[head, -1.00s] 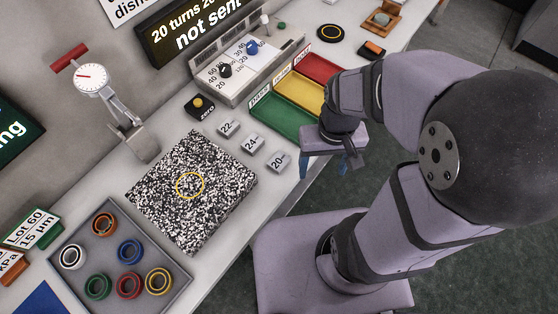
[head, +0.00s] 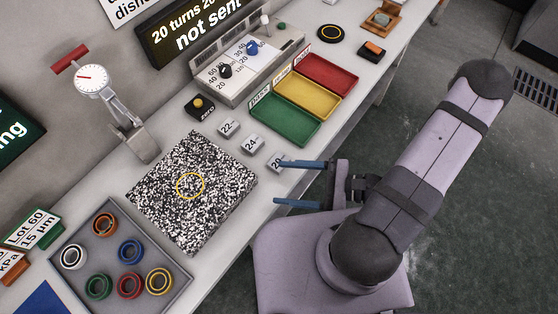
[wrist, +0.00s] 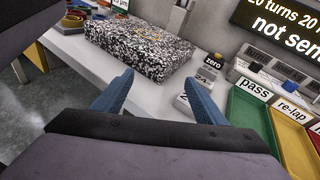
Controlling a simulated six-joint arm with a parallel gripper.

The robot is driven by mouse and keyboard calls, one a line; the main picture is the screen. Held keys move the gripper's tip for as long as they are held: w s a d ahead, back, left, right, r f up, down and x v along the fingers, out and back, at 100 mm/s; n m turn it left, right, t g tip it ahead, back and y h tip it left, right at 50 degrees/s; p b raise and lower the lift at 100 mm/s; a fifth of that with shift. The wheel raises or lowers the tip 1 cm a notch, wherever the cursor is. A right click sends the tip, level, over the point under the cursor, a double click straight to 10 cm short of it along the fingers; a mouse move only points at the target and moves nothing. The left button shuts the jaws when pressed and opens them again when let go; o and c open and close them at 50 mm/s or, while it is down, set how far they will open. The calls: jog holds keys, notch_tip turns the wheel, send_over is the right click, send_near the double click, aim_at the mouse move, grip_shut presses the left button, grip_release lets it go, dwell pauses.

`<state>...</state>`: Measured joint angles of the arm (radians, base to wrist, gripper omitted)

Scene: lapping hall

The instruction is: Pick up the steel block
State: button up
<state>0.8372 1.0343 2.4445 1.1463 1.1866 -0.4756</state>
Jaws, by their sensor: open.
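Three small grey steel blocks stand in a row on the bench, marked 22 (head: 228,127), 24 (head: 252,144) and 20 (head: 273,162); the frames do not show which one is meant. My gripper (head: 279,182) is open and empty, its two blue fingers pointing left over the bench's front edge. The upper finger's tip overlaps the block marked 20 in the head view and hides part of it; contact cannot be told. In the wrist view the fingers (wrist: 159,78) are spread apart, with blocks (wrist: 206,77) just beyond the right one.
A black-and-white speckled plate (head: 165,205) with a yellow ring lies left of the blocks. Green (head: 285,122), yellow (head: 308,94) and red (head: 330,72) trays stand behind. A grey tray (head: 180,290) of coloured rings is front left. A dial gauge (head: 92,78) stands at the back.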

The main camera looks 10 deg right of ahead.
aim_at(292, 174)
jog(key=w+d+f+m+t+h, duration=0.1)
jog(key=m+t, duration=0.1)
jog(key=w+d+f+m+t, duration=0.1)
jog(key=m+t, duration=0.1)
jog(key=w+d+f+m+t+h, duration=0.1)
jog(key=m+t, duration=0.1)
jog(key=shift+w+f+h, duration=0.1)
jog(key=shift+w+h, duration=0.05)
jog(key=shift+h, duration=0.15)
jog(key=shift+w+d+f+m+t+h, duration=0.2)
jog(key=shift+d+f+m+t+h, duration=0.1)
jog(key=shift+m, duration=0.3)
jog(key=shift+a, duration=0.15)
jog(key=shift+x, duration=1.05)
jog(key=shift+p+x, duration=0.55)
jog(key=shift+x, duration=0.8)
